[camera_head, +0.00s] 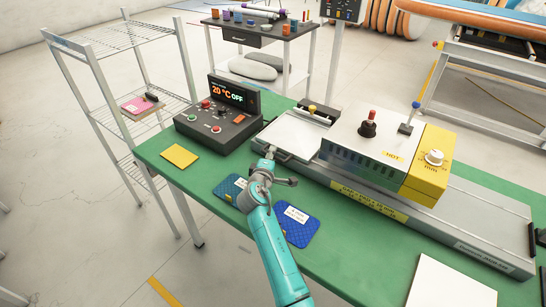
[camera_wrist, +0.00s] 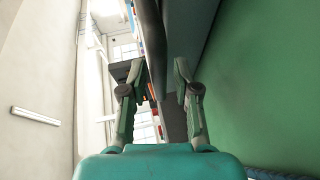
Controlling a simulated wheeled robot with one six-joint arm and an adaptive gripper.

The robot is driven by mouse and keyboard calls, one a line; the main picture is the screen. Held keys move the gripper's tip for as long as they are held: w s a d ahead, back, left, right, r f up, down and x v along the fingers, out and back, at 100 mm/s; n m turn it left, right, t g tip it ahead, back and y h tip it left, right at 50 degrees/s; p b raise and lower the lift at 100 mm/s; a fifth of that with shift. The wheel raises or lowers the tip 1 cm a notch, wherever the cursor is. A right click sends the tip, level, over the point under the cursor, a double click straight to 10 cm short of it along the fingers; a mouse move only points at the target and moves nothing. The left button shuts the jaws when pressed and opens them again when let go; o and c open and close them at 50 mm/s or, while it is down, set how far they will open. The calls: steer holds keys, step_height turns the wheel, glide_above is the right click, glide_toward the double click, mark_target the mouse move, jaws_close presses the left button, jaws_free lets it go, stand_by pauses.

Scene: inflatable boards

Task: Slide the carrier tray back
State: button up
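The carrier tray (camera_head: 300,131) is a flat, pale metal plate at the left end of the machine's long grey rail, left of the white heating box (camera_head: 365,138). A dark handle (camera_head: 272,151) shows at its near left side. My gripper (camera_head: 270,152) is at this handle, above the green table. In the wrist view my gripper (camera_wrist: 154,72) has its two fingers apart, with a dark bar (camera_wrist: 152,45) running between them. A gap shows beside the bar on the left. Whether a finger touches the bar cannot be told.
A control box (camera_head: 218,112) reading 20 °C OFF stands left of the tray. Blue mats (camera_head: 297,222) lie under and beside my arm. A yellow pad (camera_head: 179,156) and a white board (camera_head: 450,285) lie on the green table (camera_head: 345,245). A wire rack (camera_head: 125,95) stands left.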

steer(key=shift+s+d, duration=0.1)
steer(key=v, duration=1.1)
steer(key=shift+s+r, duration=0.1)
steer(key=shift+s, duration=0.3)
